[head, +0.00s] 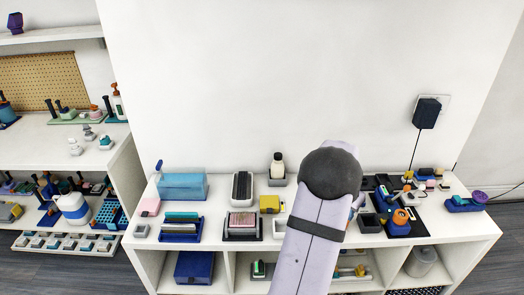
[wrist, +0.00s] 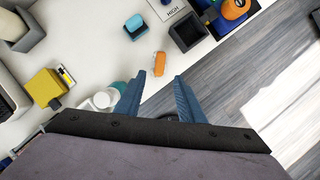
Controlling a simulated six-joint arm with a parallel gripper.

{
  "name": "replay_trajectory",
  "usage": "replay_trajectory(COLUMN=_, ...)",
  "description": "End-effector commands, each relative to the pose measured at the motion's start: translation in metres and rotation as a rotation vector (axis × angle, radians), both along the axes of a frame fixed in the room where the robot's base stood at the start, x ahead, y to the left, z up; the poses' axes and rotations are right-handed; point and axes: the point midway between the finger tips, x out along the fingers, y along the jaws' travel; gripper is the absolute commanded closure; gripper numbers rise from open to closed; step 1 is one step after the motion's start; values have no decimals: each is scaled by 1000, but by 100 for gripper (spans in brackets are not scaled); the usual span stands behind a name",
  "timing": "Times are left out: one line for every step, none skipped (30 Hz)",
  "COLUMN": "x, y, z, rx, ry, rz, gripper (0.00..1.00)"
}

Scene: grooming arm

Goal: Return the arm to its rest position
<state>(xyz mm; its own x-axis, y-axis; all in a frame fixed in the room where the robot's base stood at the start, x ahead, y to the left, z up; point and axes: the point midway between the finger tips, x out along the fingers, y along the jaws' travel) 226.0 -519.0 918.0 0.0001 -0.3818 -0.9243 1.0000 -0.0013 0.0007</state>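My arm shows in the head view as a pale purple link (head: 312,235) with a dark rounded joint, raised in front of the white counter (head: 470,225). My gripper is mostly hidden behind it there. In the wrist view my gripper (wrist: 158,76) has its two blue fingers spread apart with nothing held between them. It points down over the counter's front edge, with grey floor beyond. A small orange item (wrist: 159,64) lies on the counter just past the fingertips, apart from them as far as I can tell.
In the wrist view, a yellow block (wrist: 45,87) and white round item (wrist: 103,99) are left of the fingers; a dark square cup (wrist: 187,33) is beyond. In the head view, a blue box (head: 183,187) and wall plug (head: 427,112) flank the arm. Space above the counter is clear.

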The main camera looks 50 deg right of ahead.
Motion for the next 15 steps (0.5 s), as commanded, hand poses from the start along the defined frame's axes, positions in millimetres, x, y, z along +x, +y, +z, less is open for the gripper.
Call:
replay_trajectory(x=0, y=0, z=0, rx=0, ry=-4, rz=-9, gripper=65)
replay_trajectory(x=0, y=0, z=0, rx=0, ry=-7, rz=-18, gripper=65)
replay_trajectory(x=0, y=0, z=0, rx=0, ry=-15, rz=-36, gripper=65)
replay_trajectory(x=0, y=0, z=0, rx=0, ry=-22, rz=-54, gripper=65)
replay_trajectory(x=0, y=0, z=0, rx=0, ry=-32, rz=-78, gripper=65)
replay_trajectory(x=0, y=0, z=0, rx=0, ry=-48, rz=-116, gripper=65)
replay_trajectory(x=0, y=0, z=0, rx=1, ry=-62, rz=-150, gripper=65)
replay_trajectory(x=0, y=0, z=0, rx=1, ry=-77, rz=-189, gripper=65)
replay_trajectory(x=-1, y=1, z=0, rx=3, ry=-100, rz=-250, gripper=65)
replay_trajectory(x=-1, y=1, z=-1, rx=4, ry=-120, rz=-300, gripper=65)
replay_trajectory(x=-1, y=1, z=-1, rx=6, ry=-140, rz=-354, gripper=65)
replay_trajectory(x=-2, y=2, z=-1, rx=9, ry=-168, rz=-430, gripper=65)
replay_trajectory(x=-2, y=3, z=-2, rx=12, ry=-191, rz=-490, gripper=65)
replay_trajectory(x=-2, y=4, z=-2, rx=15, ry=-214, rz=-554, gripper=65)
replay_trajectory(x=-3, y=6, z=-2, rx=20, ry=-245, rz=-643, gripper=65)
